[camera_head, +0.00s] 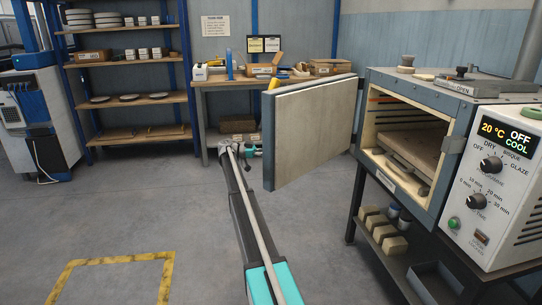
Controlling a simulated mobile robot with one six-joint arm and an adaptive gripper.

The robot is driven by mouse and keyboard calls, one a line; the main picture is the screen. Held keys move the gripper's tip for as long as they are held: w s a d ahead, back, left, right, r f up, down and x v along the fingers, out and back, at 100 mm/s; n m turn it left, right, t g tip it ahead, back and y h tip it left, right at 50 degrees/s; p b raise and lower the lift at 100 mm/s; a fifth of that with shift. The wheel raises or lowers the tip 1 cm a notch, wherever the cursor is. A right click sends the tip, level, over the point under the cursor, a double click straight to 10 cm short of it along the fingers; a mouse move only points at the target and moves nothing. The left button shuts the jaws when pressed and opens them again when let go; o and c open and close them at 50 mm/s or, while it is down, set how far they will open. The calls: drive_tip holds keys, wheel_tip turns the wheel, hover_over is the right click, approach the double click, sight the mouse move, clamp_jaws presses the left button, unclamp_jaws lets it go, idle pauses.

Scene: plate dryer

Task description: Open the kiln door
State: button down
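The kiln (420,95) stands on a dark metal stand at the right. Its door (315,125) is swung wide open toward the left, with its pale inner lining facing me. The lit chamber (405,140) shows shelf slabs inside. My gripper (250,151) is at the end of my extended arm, just left of the door's lower left edge. It is small and partly hidden by the arm and the door, so its fingers cannot be made out. I cannot tell whether it touches the door.
The control panel (497,185) reads 20 °C, OFF, COOL. A workbench (225,83) with tools and boxes stands behind the door. A blue-framed shelf (130,99) holds plates at the back left. Grey floor (120,220) is clear at the left, with a yellow marking (122,259).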

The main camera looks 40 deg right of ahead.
idle(0.3)
drive_tip(key=shift+c, duration=2.4)
unclamp_jaws()
